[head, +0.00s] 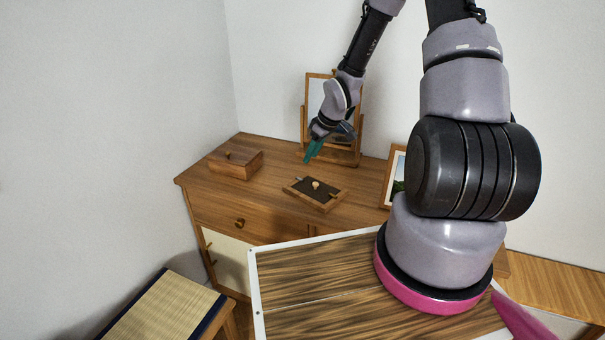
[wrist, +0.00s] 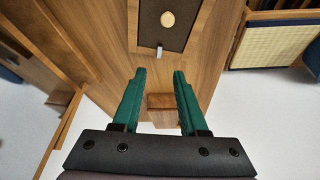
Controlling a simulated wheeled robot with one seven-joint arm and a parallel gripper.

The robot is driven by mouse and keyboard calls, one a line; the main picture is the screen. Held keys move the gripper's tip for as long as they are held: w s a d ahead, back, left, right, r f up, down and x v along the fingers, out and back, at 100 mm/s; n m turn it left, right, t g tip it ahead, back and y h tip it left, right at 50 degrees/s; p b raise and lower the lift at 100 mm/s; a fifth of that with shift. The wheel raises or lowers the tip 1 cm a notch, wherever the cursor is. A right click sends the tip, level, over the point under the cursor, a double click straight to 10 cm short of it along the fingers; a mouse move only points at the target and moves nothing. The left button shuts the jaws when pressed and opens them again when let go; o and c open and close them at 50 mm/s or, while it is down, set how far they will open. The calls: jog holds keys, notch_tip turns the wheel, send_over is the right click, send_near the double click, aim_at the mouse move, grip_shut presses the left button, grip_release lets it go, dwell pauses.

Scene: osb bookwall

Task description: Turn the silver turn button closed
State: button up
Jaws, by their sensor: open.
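The silver turn button (wrist: 159,50) shows in the wrist view as a small pale metal tab at the near end of a wooden frame (wrist: 144,38). The frame surrounds a dark panel (wrist: 150,20) with a round light knob (wrist: 167,18). My gripper (head: 307,160) is above the dresser, behind and slightly left of the frame. In the wrist view its green fingers (wrist: 159,72) are apart, empty, and short of the button.
On the dresser (head: 262,190), a lidded wooden box (head: 236,165) stands left, a mirror (head: 317,90) stands behind, and a picture frame (head: 393,178) is at right. A tatami-topped stool (head: 160,310) is at lower left. Dresser top between box and framed piece is clear.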

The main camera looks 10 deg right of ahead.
aim_at(300, 179)
jog(key=x, duration=1)
jog(key=shift+d+f, duration=0.1)
jog(key=shift+f, duration=0.05)
grip_shut()
